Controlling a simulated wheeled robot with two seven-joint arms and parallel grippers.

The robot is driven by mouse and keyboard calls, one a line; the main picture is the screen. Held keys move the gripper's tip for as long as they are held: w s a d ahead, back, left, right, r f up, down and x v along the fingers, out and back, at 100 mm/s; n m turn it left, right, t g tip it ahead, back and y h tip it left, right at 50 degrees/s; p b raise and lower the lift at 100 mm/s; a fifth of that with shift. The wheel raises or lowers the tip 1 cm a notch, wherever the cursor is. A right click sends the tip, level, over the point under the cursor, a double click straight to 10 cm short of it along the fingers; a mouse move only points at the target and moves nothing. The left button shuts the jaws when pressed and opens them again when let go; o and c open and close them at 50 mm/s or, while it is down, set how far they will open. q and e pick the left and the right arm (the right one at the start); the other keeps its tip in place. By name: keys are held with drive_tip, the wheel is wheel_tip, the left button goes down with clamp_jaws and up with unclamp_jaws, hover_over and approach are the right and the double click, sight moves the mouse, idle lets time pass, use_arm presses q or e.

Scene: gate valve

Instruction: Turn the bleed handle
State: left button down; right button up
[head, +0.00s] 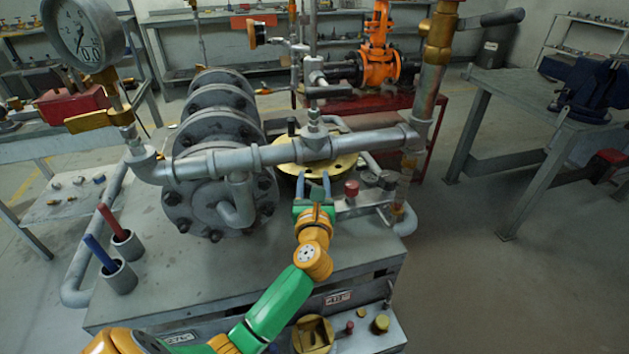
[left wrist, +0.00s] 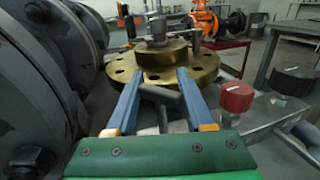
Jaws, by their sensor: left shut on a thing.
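My left gripper (head: 313,180) reaches in at the front edge of the yellow-brass flange (head: 290,155), below the horizontal grey pipe. In the left wrist view, a short dark grey bar, which looks like the bleed handle (left wrist: 160,95), lies crosswise between the two blue fingers of the left gripper (left wrist: 160,82). The fingers stand well apart, shut on the bar's ends. The bar sits in front of the brass flange (left wrist: 205,88). In the head view the bar is too small to make out. My right gripper is not in view.
A red knob (head: 351,188) and a black knob (head: 387,180) stand close right of the gripper. The big grey flanged body (head: 215,195) is close on the left. The grey pipe (head: 270,155) crosses above.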

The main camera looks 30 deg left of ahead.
use_arm(q)
drive_tip(key=n+g+y+b, duration=0.1)
drive_tip(key=b, duration=0.1)
drive_tip(key=n+g+y+b, duration=0.2)
drive_tip(key=b, duration=0.1)
drive_tip(key=f+n+g+y+b, duration=0.1)
drive_tip(key=g+y+b, duration=0.1)
drive_tip(key=shift+s+a+n, duration=0.35)
drive_tip(key=shift+s+n, duration=0.05)
drive_tip(key=shift+s+r+g+y+b, duration=0.1)
drive_tip(key=shift+r+g+y+b, duration=0.15)
drive_tip(key=shift+g+b, duration=0.3)
drive_tip(key=shift+a+r+n+p, duration=0.1)
drive_tip(key=shift+r+n+p, duration=0.1)
drive_tip(key=shift+n+p, duration=0.1)
drive_tip(key=shift+r, duration=0.15)
drive_tip(key=c, duration=0.5)
unclamp_jaws()
drive_tip(key=shift+s+a, duration=0.1)
drive_tip(key=shift+a, duration=0.05)
